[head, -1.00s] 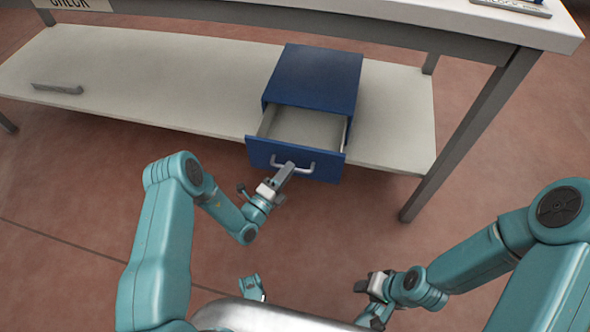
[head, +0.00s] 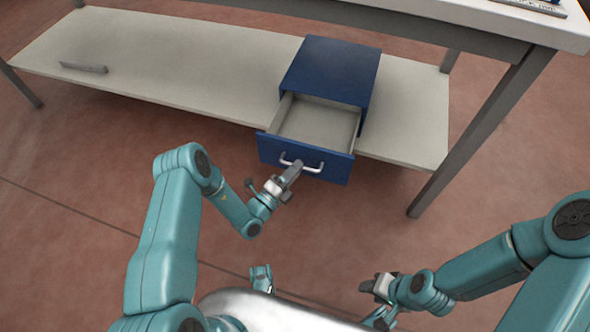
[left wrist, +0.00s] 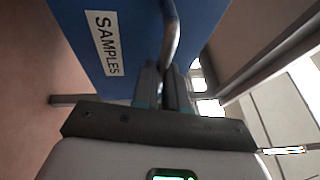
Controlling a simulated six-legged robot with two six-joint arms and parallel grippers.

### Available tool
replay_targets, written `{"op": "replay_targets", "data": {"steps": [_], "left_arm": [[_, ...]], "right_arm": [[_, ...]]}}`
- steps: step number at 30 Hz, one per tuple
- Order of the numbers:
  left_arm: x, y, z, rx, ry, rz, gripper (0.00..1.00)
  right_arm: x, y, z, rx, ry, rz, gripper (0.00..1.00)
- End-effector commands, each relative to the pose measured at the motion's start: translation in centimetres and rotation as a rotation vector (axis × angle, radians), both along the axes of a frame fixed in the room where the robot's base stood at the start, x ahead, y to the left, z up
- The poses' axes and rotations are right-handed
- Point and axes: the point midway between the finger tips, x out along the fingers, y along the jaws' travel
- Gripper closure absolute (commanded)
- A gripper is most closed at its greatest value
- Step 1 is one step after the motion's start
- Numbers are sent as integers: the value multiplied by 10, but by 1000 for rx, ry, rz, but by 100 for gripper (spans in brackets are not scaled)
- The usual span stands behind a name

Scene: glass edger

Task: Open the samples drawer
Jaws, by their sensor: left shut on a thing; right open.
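The samples drawer (head: 302,168) is a blue drawer pulled partly out of a blue cabinet (head: 329,72) on the bench's lower shelf. Its pale inside (head: 318,124) shows and looks empty. My left gripper (head: 297,168) is shut on the drawer's silver bar handle (head: 318,167). In the left wrist view, the fingers (left wrist: 168,82) close around the handle (left wrist: 170,35), beside the white SAMPLES label (left wrist: 106,43) on the blue front. My right gripper (head: 372,287) is open and empty, low in the head view, away from the cabinet.
The lower shelf (head: 180,85) is mostly bare, with a small grey bar (head: 84,67) at its left. A bench leg (head: 480,135) stands right of the cabinet. The floor in front of the drawer is clear.

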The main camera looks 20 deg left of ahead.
Motion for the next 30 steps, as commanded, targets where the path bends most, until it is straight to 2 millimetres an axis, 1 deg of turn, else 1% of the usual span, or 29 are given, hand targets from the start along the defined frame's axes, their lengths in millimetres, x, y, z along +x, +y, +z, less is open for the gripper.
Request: {"op": "replay_targets", "data": {"steps": [2, 3, 5, 13, 17, 20, 30], "left_arm": [[0, 0, 0, -1, -1, 1, 100], [0, 0, 0, -1, -1, 1, 81], [-1, 0, 0, 0, 0, 1, 63], [-2, -1, 0, 0, 1, 2, 63], [-10, 3, -1, 0, 3, 3, 63], [-25, 10, -2, -2, 4, 7, 63], [-106, 45, -17, -2, 4, 9, 63]], "right_arm": [[0, 0, 0, 0, 0, 0, 57], [0, 0, 0, 0, 0, 0, 57], [0, 0, 0, 0, 0, 0, 57], [0, 0, 0, 0, 0, 0, 57], [0, 0, 3, 0, 1, 1, 57], [-1, 1, 9, 1, 3, 4, 57], [-5, 5, 25, 4, 9, 20, 57]]}}
